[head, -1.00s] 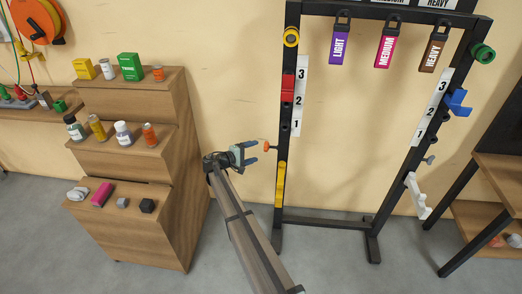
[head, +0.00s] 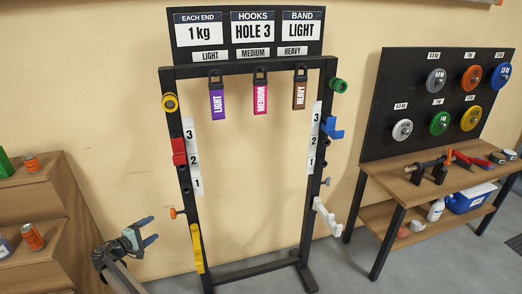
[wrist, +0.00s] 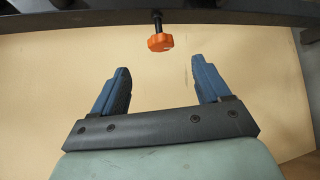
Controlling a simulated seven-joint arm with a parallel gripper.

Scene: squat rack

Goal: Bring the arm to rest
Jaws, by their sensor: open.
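My gripper (head: 148,231) is at the lower left in the head view, left of the rack's left upright, with blue fingers spread apart. In the wrist view my gripper (wrist: 157,85) is open and empty. An orange knob (wrist: 160,42) on a dark bolt sits just beyond the fingertips, apart from them. In the head view the orange knob (head: 174,213) sticks out leftward from the left upright, below the red hook (head: 179,152). The black squat rack (head: 245,68) stands upright against the beige wall.
Purple, pink and brown bands hang from the rack's top. A yellow piece (head: 197,248) is low on the left upright. A wooden stepped shelf (head: 40,200) stands left of my arm. A workbench (head: 400,185) with a plate board (head: 385,90) is at right. Floor between is clear.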

